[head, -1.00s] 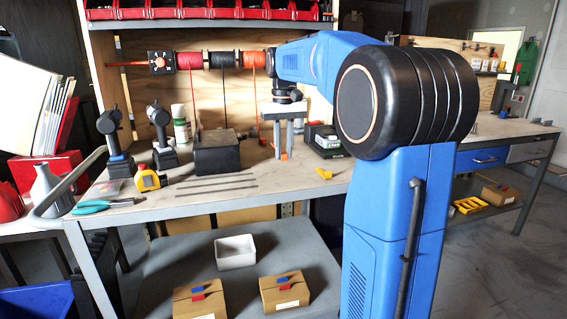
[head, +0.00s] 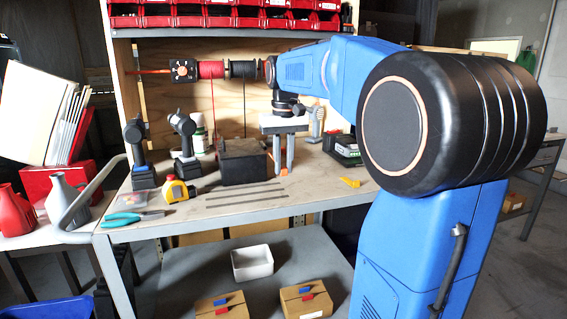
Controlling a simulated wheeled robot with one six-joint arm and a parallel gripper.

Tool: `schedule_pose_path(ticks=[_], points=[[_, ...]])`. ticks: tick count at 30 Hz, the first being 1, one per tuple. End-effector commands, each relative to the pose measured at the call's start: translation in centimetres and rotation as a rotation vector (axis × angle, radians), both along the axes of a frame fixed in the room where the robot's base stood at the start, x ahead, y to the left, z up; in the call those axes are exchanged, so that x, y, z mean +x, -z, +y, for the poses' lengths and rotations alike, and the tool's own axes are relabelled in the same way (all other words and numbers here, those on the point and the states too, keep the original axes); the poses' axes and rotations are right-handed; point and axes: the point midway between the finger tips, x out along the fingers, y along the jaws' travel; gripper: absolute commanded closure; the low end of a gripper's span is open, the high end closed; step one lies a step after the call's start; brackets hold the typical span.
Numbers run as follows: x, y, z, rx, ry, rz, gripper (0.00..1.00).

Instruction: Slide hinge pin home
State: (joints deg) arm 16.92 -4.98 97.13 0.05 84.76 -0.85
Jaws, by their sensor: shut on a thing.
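My gripper (head: 283,172) points down over the middle of the workbench (head: 325,190), right of a dark box. Its two grey fingers are close together around a small orange piece (head: 284,172), which shows only as a sliver near the fingertips. I cannot tell whether this piece is the hinge pin or a hinge part, or whether it touches the bench. Several thin dark rods or strips (head: 245,195) lie flat on the bench in front. No hinge can be made out clearly.
The dark box (head: 243,162) stands close left of my gripper. A small yellow piece (head: 350,182) lies to the right. A white bin (head: 252,263) sits on the lower shelf.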

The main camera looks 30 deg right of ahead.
Motion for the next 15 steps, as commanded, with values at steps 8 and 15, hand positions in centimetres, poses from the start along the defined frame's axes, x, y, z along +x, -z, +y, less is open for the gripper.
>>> schedule_pose_path(ticks=[8, 15], points=[[0.3, 0.0, -0.1, 0.0, 0.0, 0.001, 1.0], [1.3, 0.0, -0.4, 0.0, -0.001, 0.001, 1.0]])
